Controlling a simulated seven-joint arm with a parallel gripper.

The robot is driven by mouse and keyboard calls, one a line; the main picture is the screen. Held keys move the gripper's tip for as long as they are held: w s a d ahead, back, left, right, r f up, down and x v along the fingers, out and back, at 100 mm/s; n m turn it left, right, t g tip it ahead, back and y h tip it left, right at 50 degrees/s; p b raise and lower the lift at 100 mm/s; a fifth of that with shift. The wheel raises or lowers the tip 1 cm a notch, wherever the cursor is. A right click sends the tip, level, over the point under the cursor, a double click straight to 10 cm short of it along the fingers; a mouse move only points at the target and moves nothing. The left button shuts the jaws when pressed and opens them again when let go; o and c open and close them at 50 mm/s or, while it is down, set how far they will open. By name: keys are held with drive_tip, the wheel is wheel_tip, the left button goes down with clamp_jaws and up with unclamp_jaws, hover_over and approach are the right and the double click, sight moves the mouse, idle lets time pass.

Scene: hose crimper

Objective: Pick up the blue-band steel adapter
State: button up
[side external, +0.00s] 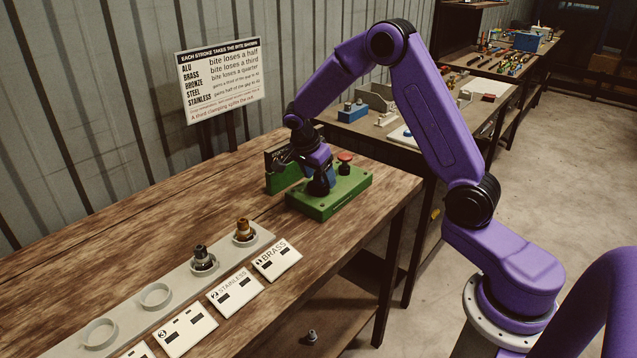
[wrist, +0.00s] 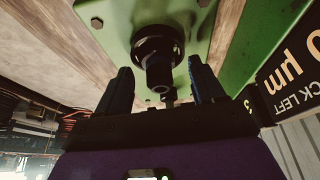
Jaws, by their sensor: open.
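No blue band can be made out on any adapter. A dark adapter (side external: 203,257) and a brass-coloured adapter (side external: 243,229) stand upright in rings on the pale strip. A small grey fitting (side external: 311,336) lies low, below the bench top; its details are too small to tell. My gripper (side external: 322,180) is down at the green crimper (side external: 345,195). In the wrist view my gripper (wrist: 160,68) is open, its two dark fingers on either side of a black cylindrical part (wrist: 157,50) on the crimper. I cannot tell whether they touch it.
Two empty rings (side external: 155,295) are on the pale strip (side external: 128,318), with label cards (side external: 234,290) in front. A red knob (side external: 345,156) is on the crimper. A sign (side external: 220,80) stands behind the bench.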

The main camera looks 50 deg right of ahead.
drive_tip(key=c, duration=1.3)
drive_tip(key=shift+o, duration=0.2)
drive_tip(key=shift+r, duration=0.8)
drive_tip(key=s+a+r, duration=0.2)
drive_tip(key=s+r, duration=0.9)
drive_tip(key=s, duration=0.2)
drive_tip(key=shift+s+a+r, duration=0.2)
drive_tip(key=shift+s+a, duration=0.15)
drive_tip(key=shift+s, duration=0.05)
